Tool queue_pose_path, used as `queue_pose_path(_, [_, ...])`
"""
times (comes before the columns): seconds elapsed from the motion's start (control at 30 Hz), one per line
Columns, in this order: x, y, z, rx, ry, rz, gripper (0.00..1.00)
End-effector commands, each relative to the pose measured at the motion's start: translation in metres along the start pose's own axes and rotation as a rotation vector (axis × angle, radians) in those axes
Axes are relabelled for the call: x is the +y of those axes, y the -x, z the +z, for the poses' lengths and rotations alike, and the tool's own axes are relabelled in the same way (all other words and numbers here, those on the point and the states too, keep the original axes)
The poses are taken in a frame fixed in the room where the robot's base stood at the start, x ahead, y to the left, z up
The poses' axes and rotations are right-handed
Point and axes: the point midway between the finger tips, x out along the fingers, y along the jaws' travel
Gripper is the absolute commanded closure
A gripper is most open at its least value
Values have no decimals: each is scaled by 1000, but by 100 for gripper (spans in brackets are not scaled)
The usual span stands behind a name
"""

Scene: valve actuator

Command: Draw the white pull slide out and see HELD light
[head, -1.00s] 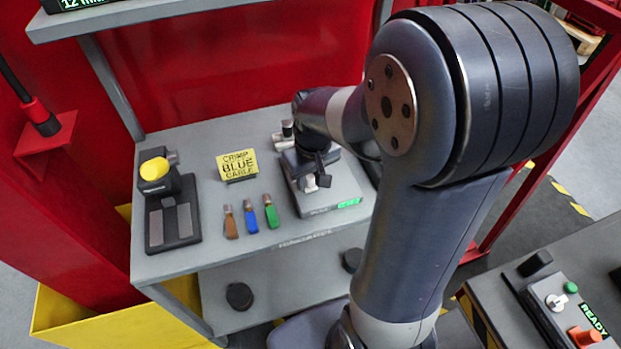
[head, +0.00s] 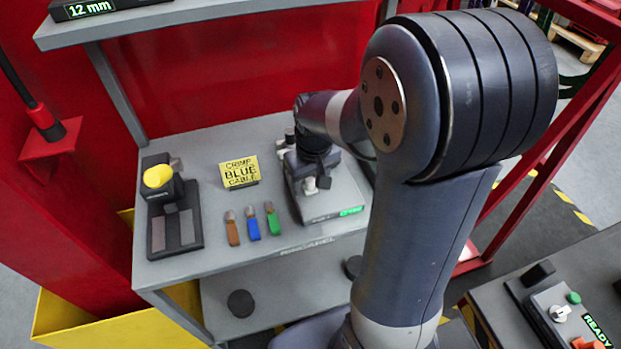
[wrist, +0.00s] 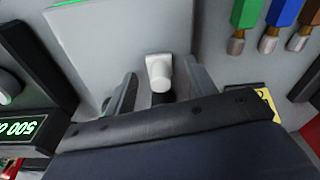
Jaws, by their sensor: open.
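My gripper (wrist: 162,84) is open, with one dark finger on each side of the knob. I cannot tell whether either finger touches it. In the head view the white knob (head: 310,185) sits at the near left part of the grey box (head: 335,200), with my gripper (head: 318,176) over it. A small green display (head: 351,211) glows on the box front; its text is too small to read.
A yellow "CRIMP BLUE CABLE" sign (head: 239,173), brown, blue and green cable pieces (head: 253,224) and a yellow-topped device (head: 160,178) stand left on the grey bench (head: 210,260). A panel reading READY (head: 597,330) is at lower right.

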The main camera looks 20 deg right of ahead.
Motion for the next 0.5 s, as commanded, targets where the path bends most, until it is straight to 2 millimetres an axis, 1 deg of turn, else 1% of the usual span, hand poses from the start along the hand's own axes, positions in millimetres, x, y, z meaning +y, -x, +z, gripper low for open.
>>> queue_pose_path(0.17, [0,1,0,2,0,0,47])
queue_pose_path(0.27, [0,8,-1,5,0,0,47])
queue_pose_path(0.37, [0,23,-2,7,0,1,47])
queue_pose_path(0.5, [0,52,-1,7,0,1,47])
